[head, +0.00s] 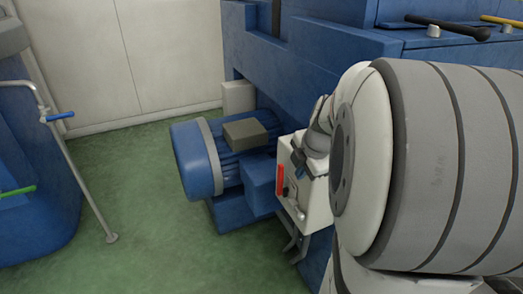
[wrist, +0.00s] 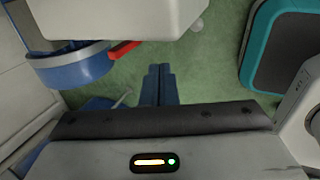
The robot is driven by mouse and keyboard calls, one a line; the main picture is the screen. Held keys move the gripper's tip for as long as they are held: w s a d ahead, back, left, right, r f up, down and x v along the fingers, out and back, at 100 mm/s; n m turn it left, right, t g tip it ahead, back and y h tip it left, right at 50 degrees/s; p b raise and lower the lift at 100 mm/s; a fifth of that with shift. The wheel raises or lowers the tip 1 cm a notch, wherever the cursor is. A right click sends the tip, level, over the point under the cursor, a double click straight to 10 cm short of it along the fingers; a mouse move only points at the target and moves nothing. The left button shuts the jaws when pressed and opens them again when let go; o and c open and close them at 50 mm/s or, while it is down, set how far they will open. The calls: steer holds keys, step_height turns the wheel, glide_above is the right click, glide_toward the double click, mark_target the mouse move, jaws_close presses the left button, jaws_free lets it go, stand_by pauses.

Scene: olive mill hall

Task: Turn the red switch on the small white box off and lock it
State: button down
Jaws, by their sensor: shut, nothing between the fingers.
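The small white box (head: 314,204) is mounted at the side of the blue machine, beside the motor. Its red switch (head: 279,180) shows as an upright red bar on the box's left face. Small dark fittings beside the switch are too small to make out. In the wrist view the white box (wrist: 125,18) is at the top, and the red switch (wrist: 124,50) sticks out below it. My gripper (wrist: 158,70) has its blue fingers together, empty, apart from the switch and to its right in that view. In the head view my arm covers part of the box.
A blue motor (head: 194,160) with a grey band stands left of the box. A bent pipe with a blue-handled valve (head: 58,117) stands at the left. Green floor (head: 150,220) lies open between. A teal-edged dark pad (wrist: 285,45) shows in the wrist view.

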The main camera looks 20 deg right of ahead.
steer(key=w+f+b, duration=0.2)
steer(key=w+f, duration=0.5)
steer(key=shift+a, duration=0.15)
steer(key=shift+s, duration=0.1)
